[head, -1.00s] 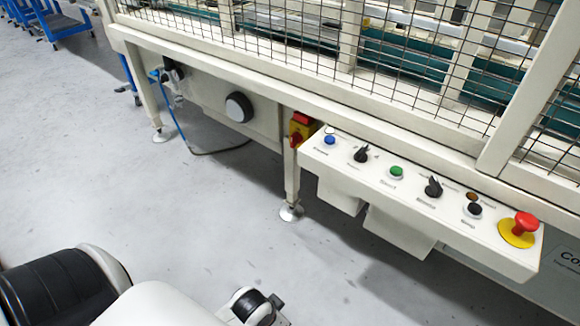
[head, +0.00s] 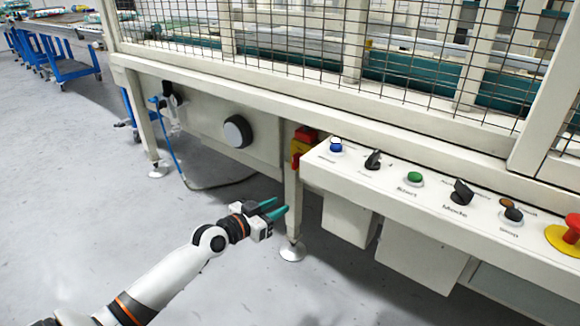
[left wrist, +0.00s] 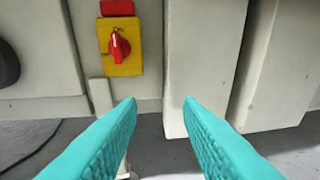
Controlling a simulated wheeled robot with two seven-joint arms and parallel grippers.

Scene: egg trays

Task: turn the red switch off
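The red switch (left wrist: 118,47) is a red rotary knob on a yellow plate (left wrist: 122,66) under the machine frame. In the left wrist view the word ON shows above the knob, and the knob points roughly upright. In the head view the switch (head: 301,148) sits left of the control panel, partly seen from the side. My left gripper (head: 279,208) is open and empty, with teal fingers, below and in front of the switch. Its fingers (left wrist: 160,104) stand apart in the left wrist view, with the switch above and left of the gap. My right gripper is not in view.
The control panel (head: 432,203) with buttons and knobs juts out right of the switch. A red emergency button (head: 572,228) is at its right end. A machine leg (head: 291,210) stands near my left gripper. Grey floor is clear at left.

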